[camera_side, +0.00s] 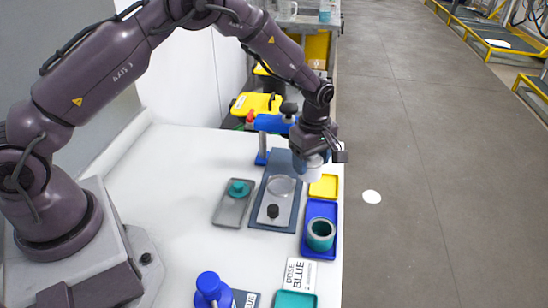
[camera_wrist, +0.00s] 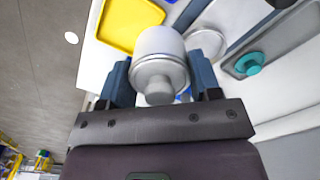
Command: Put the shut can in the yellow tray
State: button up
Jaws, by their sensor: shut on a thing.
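The shut can (camera_wrist: 158,45) is white, with a grey lid and knob facing the wrist camera. My gripper (camera_wrist: 161,78) is shut on it, with a blue finger on each side. In the side view the can (camera_side: 313,173) hangs below my gripper (camera_side: 311,157), which hides part of it. The yellow tray (camera_side: 324,187) lies at the right edge of the table, just below and right of the can in the picture. In the wrist view the tray (camera_wrist: 127,25) is beyond the can, to its upper left; the visible part is empty.
A blue tray (camera_side: 307,252) holds an open teal can (camera_side: 320,234). A grey tray (camera_side: 227,214) holds a teal lid (camera_side: 238,188).

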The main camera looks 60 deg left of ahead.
jog(key=shift+w+d+f, duration=0.2)
jog(key=shift+w+f, duration=0.45)
jog(key=shift+w, duration=0.05)
jog(key=shift+w+d+f, duration=0.25)
jog(key=shift+w+f, duration=0.4)
jog(key=shift+f, duration=0.05)
jog(key=shift+w+d+f, duration=0.2)
jog(key=shift+w+f, duration=0.45)
jog(key=shift+w, duration=0.05)
jog(key=shift+f, duration=0.4)
dwell(0.8)
jog(key=o, duration=1)
jog(key=shift+o, duration=1.1)
